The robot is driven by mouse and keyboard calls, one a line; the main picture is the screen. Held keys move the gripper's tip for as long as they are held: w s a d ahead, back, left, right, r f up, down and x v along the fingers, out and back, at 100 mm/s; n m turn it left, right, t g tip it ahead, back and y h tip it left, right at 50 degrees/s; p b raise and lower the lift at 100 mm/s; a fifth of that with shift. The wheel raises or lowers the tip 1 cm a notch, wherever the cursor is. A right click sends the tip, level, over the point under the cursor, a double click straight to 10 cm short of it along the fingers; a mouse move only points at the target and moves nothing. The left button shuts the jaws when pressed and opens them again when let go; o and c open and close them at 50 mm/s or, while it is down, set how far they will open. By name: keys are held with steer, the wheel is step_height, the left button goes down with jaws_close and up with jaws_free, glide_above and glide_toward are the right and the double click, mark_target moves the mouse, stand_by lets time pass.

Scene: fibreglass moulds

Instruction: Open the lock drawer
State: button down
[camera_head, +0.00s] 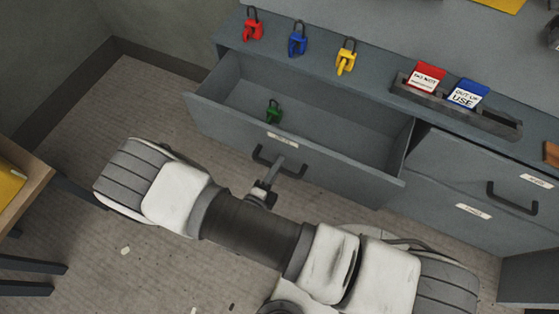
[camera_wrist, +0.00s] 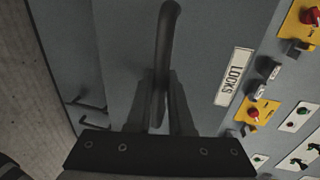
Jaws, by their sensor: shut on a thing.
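The lock drawer (camera_head: 225,138) is pulled out of the grey cabinet, and its inside shows in the head view. A green padlock (camera_head: 273,111) lies in it. The drawer's dark bar handle (camera_head: 292,171) is on its front, and it also shows in the wrist view (camera_wrist: 168,30). A label reading "LOCKS" (camera_wrist: 235,77) is beside the handle. My gripper (camera_head: 270,184) is shut on the handle, with its two fingers (camera_wrist: 160,105) on either side of the bar in the wrist view.
Red (camera_head: 253,29), blue (camera_head: 297,43) and yellow (camera_head: 345,60) padlocks stand on the cabinet top, beside a holder (camera_head: 500,123) with red and blue tags. A shut drawer (camera_head: 480,185) is to the right. A wooden table (camera_head: 30,165) is at the left. Floor shows before the drawer.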

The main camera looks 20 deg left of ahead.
stand_by(0.3)
steer(key=c, duration=0.8)
jaws_free()
steer(key=shift+s, duration=0.15)
